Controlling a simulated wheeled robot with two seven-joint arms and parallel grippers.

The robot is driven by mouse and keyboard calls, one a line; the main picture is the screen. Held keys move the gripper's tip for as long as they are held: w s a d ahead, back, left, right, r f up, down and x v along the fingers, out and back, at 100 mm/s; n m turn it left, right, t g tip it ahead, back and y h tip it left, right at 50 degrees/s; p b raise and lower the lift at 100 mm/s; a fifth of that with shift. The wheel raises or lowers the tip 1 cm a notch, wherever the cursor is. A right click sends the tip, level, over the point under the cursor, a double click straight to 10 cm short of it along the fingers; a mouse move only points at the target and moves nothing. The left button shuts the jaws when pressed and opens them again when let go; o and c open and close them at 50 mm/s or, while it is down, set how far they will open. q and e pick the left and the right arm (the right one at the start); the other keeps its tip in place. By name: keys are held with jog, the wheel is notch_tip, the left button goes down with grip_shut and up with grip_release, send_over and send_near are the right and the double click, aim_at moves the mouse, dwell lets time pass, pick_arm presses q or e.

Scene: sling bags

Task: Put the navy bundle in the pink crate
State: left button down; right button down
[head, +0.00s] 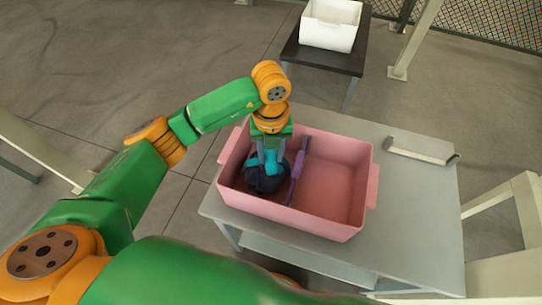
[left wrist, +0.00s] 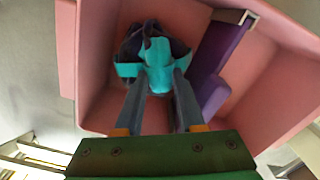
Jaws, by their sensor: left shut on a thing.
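The pink crate (head: 335,225) stands on the grey table, and its wall also shows in the left wrist view (left wrist: 95,80). The navy bundle (head: 262,183) with a teal band is inside the crate, in its left part. My left gripper (head: 271,165) reaches down into the crate from above and is shut on the bundle at the teal part. The bundle also shows between the fingertips in the left wrist view (left wrist: 160,52). I cannot tell whether the bundle rests on the crate floor. My right gripper is not in view.
A purple item (head: 298,170) crosses the crate beside the bundle, and the crate's right part is empty. A grey bar-shaped object (head: 420,152) lies on the table (head: 420,215) to the right. A white bin (head: 330,25) stands on a dark table behind.

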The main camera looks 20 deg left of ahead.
pick_arm(q)
jog(key=shift+f, duration=0.95)
jog(key=c, duration=0.9)
grip_release()
jog(key=shift+f, duration=0.15)
jog(key=shift+c, duration=0.2)
jog(key=o, duration=0.4)
jog(key=shift+r, duration=0.2)
notch_tip(320, 180, up, 12)
jog(key=shift+p, duration=0.35)
